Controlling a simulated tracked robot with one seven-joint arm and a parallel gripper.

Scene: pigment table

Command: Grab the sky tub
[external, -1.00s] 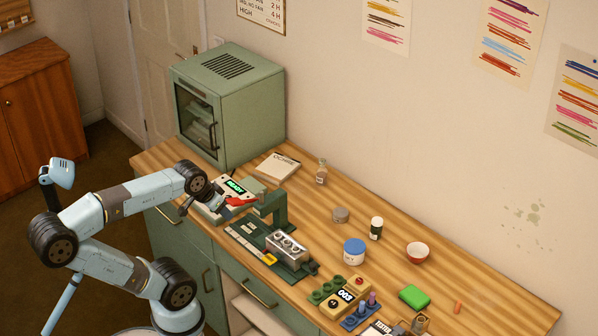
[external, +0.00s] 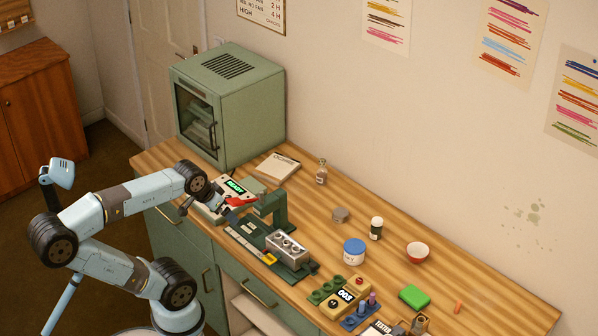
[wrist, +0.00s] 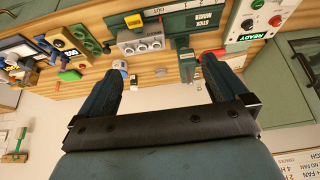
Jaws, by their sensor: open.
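The tub with a blue lid and white body (external: 354,251) stands upright on the wooden table, in the middle of the external view. In the wrist view the tub (wrist: 119,66) shows at the tip of the left finger, which partly hides it. My gripper (external: 222,204) is open and empty above the table's left part, beside the green press and well to the left of the tub. In the wrist view my gripper (wrist: 163,68) has its two dark fingers spread wide, with nothing held between them.
The green press (external: 273,205) with a red lever and a grey metal block (external: 287,248) stand between my gripper and the tub.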

